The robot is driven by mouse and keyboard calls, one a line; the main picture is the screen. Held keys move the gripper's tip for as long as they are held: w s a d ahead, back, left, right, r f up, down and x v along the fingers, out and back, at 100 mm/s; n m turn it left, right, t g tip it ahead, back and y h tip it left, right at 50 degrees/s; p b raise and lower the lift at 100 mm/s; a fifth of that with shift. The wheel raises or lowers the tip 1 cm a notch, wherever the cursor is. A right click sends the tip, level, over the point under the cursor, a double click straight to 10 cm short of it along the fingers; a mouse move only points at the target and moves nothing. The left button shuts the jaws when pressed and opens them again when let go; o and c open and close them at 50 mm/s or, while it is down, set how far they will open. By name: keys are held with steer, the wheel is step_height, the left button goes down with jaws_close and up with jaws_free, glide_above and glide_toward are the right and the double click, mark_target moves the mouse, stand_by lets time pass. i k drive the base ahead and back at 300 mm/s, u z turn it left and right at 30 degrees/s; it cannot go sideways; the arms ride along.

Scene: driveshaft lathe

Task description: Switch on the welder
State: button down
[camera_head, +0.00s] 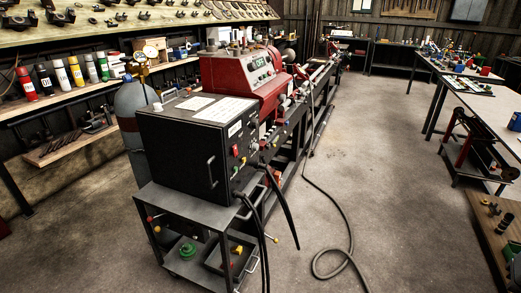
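The welder (172,150) is a black box with a side handle. It stands on a grey wheeled cart (172,200) at the centre left. Its control panel (243,145) faces right and is seen at a steep angle. A small red part, which may be a switch (235,150), and a few knobs show on it. They are too small to read, so I cannot tell whether the welder is on. Black cables hang from the panel's lower part. My gripper is not in view.
A grey gas cylinder (130,105) stands behind the welder. A red lathe (245,75) stretches away behind it. A dark cable (345,225) loops across the floor right of the cart. Tables (490,105) line the right side. The floor between is otherwise clear.

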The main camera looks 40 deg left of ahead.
mark_target(236, 152)
steer(key=u, duration=0.25)
steer(key=i, duration=0.7)
steer(key=u, duration=1.1)
steer(key=i, duration=0.45)
steer(key=u, duration=0.4)
